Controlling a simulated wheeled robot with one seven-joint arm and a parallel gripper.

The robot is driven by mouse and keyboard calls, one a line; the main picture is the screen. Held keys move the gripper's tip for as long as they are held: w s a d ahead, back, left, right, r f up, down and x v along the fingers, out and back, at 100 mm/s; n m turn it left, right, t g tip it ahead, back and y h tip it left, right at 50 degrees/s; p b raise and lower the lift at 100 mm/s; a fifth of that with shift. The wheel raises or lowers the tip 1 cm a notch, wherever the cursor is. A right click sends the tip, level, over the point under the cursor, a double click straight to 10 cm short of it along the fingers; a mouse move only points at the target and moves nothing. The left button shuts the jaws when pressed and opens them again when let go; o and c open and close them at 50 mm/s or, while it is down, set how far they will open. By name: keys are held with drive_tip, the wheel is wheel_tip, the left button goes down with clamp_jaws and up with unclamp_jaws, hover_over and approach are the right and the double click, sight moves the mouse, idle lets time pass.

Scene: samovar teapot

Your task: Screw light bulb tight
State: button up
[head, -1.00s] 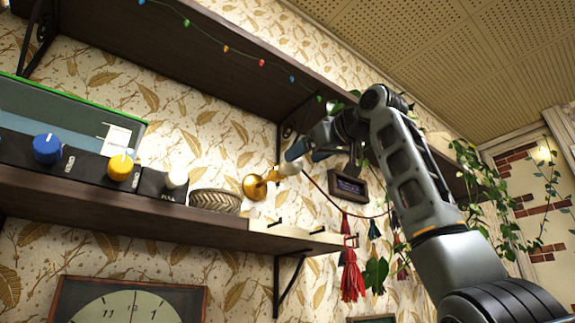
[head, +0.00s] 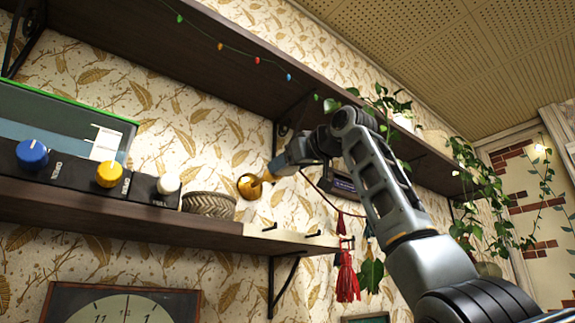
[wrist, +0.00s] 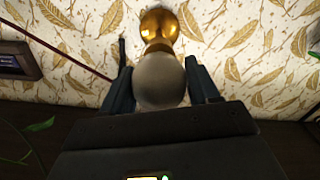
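The brass wall lamp socket (head: 249,186) is mounted on the patterned wall above the lower shelf. It also shows at the top of the wrist view (wrist: 158,25). The pale, round light bulb (wrist: 159,80) is at the socket's mouth, in line with it. How far it is seated cannot be told. My gripper (wrist: 160,88) has one finger on each side of the bulb, and both appear to touch it. In the head view my gripper (head: 279,167) is right at the socket and mostly hides the bulb.
The lower shelf (head: 120,212) carries a woven basket (head: 209,204) and a device with blue, yellow and white knobs (head: 108,174). An upper shelf (head: 190,65) runs above. A small framed display (wrist: 18,60), a red tassel (head: 347,275) and hanging plants are close to my arm.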

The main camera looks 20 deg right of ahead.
drive_tip(key=c, duration=0.6)
drive_tip(key=shift+r+m, duration=0.1)
drive_tip(key=shift+m, duration=0.2)
drive_tip(key=m, duration=0.5)
drive_tip(key=shift+m, duration=0.3)
drive_tip(key=m, duration=0.5)
drive_tip(key=shift+s+d+r, duration=0.1)
drive_tip(key=shift+r, duration=0.05)
drive_tip(key=m, duration=0.6)
drive_tip(key=shift+d+m, duration=0.15)
drive_tip(key=shift+m, duration=0.25)
drive_tip(key=m, duration=0.4)
drive_tip(key=shift+f, duration=0.2)
drive_tip(key=shift+m, duration=0.8)
drive_tip(key=shift+d+f, duration=0.1)
drive_tip(key=shift+f, duration=0.05)
